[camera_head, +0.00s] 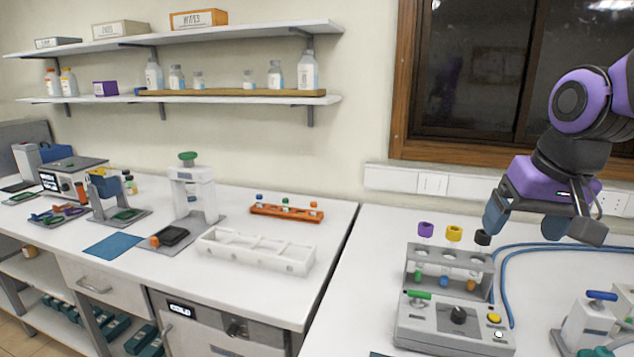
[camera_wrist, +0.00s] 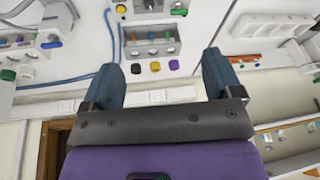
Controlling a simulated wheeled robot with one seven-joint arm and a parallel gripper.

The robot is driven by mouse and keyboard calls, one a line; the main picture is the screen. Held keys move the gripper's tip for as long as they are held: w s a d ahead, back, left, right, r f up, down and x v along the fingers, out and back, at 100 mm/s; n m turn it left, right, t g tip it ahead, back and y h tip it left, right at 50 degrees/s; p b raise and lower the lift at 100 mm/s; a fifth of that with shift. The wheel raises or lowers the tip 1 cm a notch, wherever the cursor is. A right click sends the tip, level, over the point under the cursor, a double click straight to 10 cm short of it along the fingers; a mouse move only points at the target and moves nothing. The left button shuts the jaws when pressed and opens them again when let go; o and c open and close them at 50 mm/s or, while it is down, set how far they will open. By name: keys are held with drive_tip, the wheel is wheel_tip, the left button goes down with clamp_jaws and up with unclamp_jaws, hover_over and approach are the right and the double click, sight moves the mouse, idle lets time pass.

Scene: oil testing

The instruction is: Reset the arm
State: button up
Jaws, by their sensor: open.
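My gripper (camera_head: 527,222) is open and empty, raised above the right-hand bench near the wall under the window. It also shows in the wrist view (camera_wrist: 165,75), its two blue-grey fingers spread wide with nothing between them. My purple and black arm comes in from the upper right in the head view. The rack holds tubes with purple, yellow and black caps, and also shows in the wrist view (camera_wrist: 168,40).
A blue cable (camera_head: 505,275) loops over the right bench. Another device (camera_head: 588,325) stands at the right edge. The left bench bears a white rack (camera_head: 255,250), an orange rack (camera_head: 290,213) and several instruments. Shelves (camera_head: 230,97) with bottles hang above. The window (camera_head: 500,70) is behind my arm.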

drive_tip(key=s+d+r+n+t, duration=0.1)
drive_tip(key=s, duration=0.9)
drive_tip(key=shift+s+r+t+h, duration=0.2)
drive_tip(key=shift+s+t+h, duration=0.1)
drive_tip(key=shift+d, duration=0.1)
idle(1.0)
